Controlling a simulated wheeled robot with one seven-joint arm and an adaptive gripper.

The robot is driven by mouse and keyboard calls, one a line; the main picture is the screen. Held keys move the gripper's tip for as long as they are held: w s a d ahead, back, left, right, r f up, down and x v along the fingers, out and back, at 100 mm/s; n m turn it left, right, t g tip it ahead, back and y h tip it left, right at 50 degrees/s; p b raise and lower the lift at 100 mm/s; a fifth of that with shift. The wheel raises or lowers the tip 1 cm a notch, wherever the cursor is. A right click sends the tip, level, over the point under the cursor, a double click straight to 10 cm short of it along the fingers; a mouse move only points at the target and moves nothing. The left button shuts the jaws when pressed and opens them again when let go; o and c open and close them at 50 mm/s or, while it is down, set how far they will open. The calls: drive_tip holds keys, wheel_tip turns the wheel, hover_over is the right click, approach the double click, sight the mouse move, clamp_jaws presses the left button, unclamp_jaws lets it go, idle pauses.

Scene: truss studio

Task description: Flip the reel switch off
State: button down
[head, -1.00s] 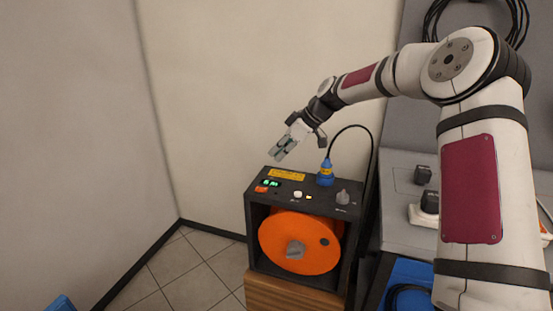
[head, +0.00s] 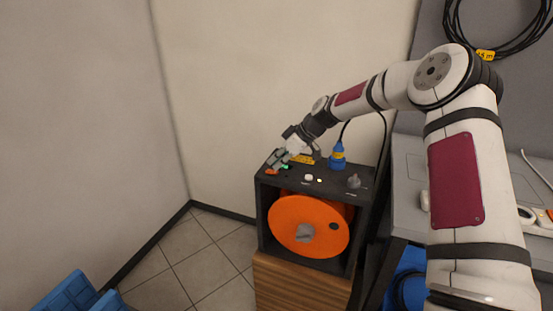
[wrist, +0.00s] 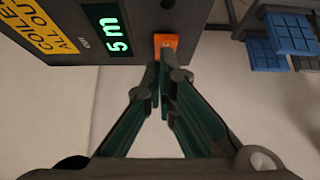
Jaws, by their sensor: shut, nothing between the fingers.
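The cable reel is an orange drum (head: 290,222) in a dark box (head: 262,215). The orange switch (head: 272,172) sits at the left end of the box's top panel, beside a lit green display. In the wrist view the switch (wrist: 166,41) is at the panel's edge, next to the display (wrist: 115,33) reading "5 m". My gripper (head: 277,164) is shut and empty, fingers pointing down at the switch. In the wrist view the fingertips (wrist: 163,66) overlap the switch's lower edge; I cannot tell whether they touch it.
A blue plug (head: 337,160) with a black cable stands at the panel's back, and a grey knob (head: 354,181) at its right. A wooden cabinet (head: 300,285) supports the box. A grey table (head: 405,190) is at right. Blue crates (head: 72,296) lie on the floor at left.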

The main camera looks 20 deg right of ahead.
drive_tip(key=shift+s+d+f, duration=0.15)
drive_tip(key=shift+d+f, duration=0.1)
drive_tip(key=shift+f, duration=0.2)
drive_tip(key=shift+a+r, duration=0.1)
drive_tip(key=shift+a, duration=0.1)
drive_tip(key=shift+w+a+r+b, duration=0.2)
drive_tip(key=shift+w+a+b, duration=0.3)
drive_tip(key=shift+a, duration=0.05)
drive_tip(key=shift+r, duration=0.15)
